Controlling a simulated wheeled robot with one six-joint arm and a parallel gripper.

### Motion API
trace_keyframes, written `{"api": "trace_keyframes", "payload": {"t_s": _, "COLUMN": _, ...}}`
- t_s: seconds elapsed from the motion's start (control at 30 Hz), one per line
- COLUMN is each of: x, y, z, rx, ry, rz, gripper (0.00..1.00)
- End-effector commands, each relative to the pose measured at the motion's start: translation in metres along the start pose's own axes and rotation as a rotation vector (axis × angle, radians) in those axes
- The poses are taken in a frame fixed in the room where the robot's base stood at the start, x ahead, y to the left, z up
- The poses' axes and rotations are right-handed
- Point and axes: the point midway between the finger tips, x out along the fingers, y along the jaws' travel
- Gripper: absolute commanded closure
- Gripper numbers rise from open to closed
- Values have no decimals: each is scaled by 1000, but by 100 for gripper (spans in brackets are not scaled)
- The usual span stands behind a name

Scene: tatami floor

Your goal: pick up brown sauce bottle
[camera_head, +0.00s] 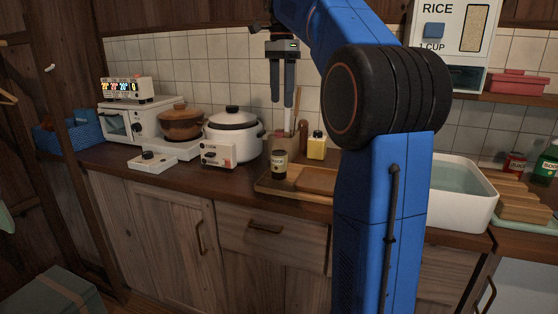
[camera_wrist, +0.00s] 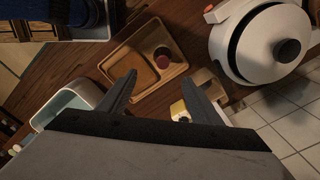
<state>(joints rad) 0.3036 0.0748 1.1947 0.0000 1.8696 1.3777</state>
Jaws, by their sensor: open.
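A small dark brown bottle or jar (camera_head: 279,163) with a pale label stands upright on the wooden tray (camera_head: 262,186) on the counter. In the wrist view its round reddish-brown lid (camera_wrist: 162,61) shows from above, on the tray (camera_wrist: 111,66). I cannot read its label. My gripper (camera_head: 281,104) points down, open and empty, well above the counter. In the wrist view my gripper (camera_wrist: 159,76) has its two fingertips apart, with the lid just beyond the gap between them.
A yellow bottle (camera_head: 316,147) and a narrow brown upright object (camera_head: 303,136) stand behind the tray. A white rice cooker (camera_head: 232,142) is close on the left. A brown board (camera_head: 316,180) lies on the tray. A white water-filled basin (camera_head: 460,211) is right.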

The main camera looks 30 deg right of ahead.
Motion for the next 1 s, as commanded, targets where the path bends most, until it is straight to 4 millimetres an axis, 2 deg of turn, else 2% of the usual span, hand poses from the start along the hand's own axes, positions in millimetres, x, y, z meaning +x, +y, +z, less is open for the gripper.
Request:
{"api": "trace_keyframes", "payload": {"t_s": 0.17, "x": 15, "y": -1, "z": -2, "rx": 15, "ry": -1, "rz": 5, "gripper": 41}}
{"api": "trace_keyframes", "payload": {"t_s": 0.7, "x": 107, "y": -1, "z": -1, "rx": 13, "ry": -1, "rz": 5, "gripper": 41}}
{"api": "trace_keyframes", "payload": {"t_s": 1.0, "x": 126, "y": -2, "z": 0, "rx": 12, "ry": -1, "rz": 3, "gripper": 41}}
